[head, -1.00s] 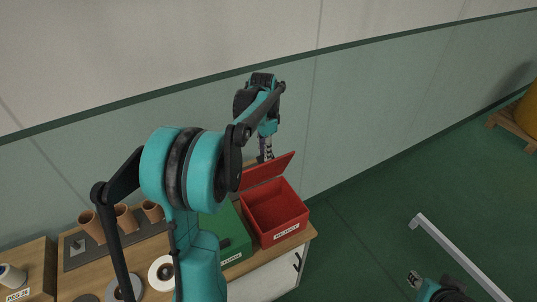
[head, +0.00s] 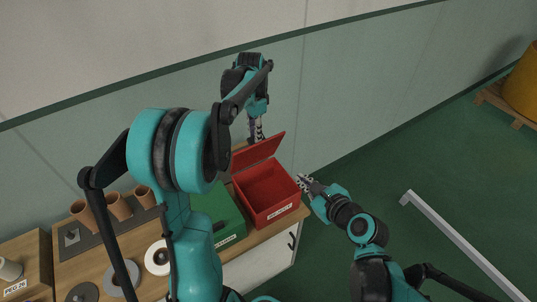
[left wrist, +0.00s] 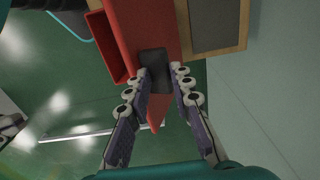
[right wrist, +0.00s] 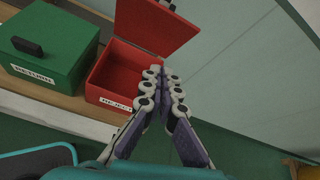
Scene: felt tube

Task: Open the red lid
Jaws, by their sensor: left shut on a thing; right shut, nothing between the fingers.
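The red box (head: 268,215), labelled REJECT, stands on the bench with its interior exposed. Its red lid (head: 262,148) is raised and tilted up at the back edge; it also shows in the right wrist view (right wrist: 158,27). My left gripper (head: 257,130) is behind the lid. In the left wrist view its fingers (left wrist: 160,82) are shut on the lid's dark handle (left wrist: 153,60). My right gripper (head: 304,182) is beside the red box's right side. Its fingers (right wrist: 163,85) are shut and empty, apart from the box in the right wrist view.
A closed green box (right wrist: 55,45) with a black handle stands left of the red box. Brown cups (head: 118,206) and a white roll (head: 158,258) are further left on the bench. Open floor lies to the right, with a pale rail (head: 465,245).

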